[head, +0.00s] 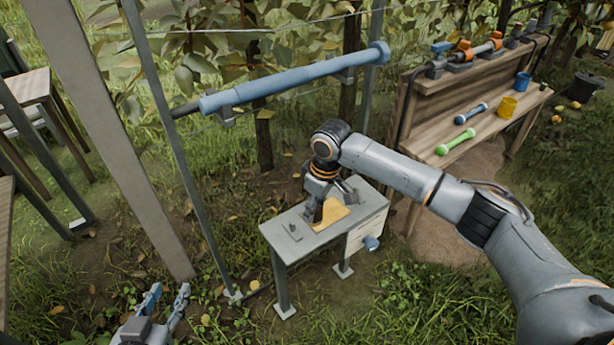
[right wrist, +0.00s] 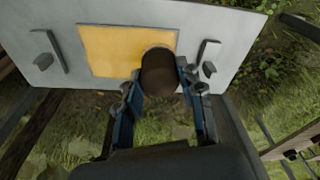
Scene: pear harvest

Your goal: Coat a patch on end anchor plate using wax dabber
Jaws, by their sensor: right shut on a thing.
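The end anchor plate (head: 366,207) looks like the grey top of a small stand in the middle of the head view. It fills the top of the right wrist view (right wrist: 215,22). A yellow patch (head: 333,213) lies on it, square in the right wrist view (right wrist: 112,50). My right gripper (head: 318,204) is over the plate, shut on a dark brown round-ended wax dabber (right wrist: 160,74). The dabber's end overlaps the patch's edge; I cannot tell for sure whether it touches. My left gripper (head: 168,298) is open and empty, low at the left.
Small grey brackets (head: 294,232) stand on the plate. A blue tube (head: 295,78) spans behind the stand. A grey post leans at left.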

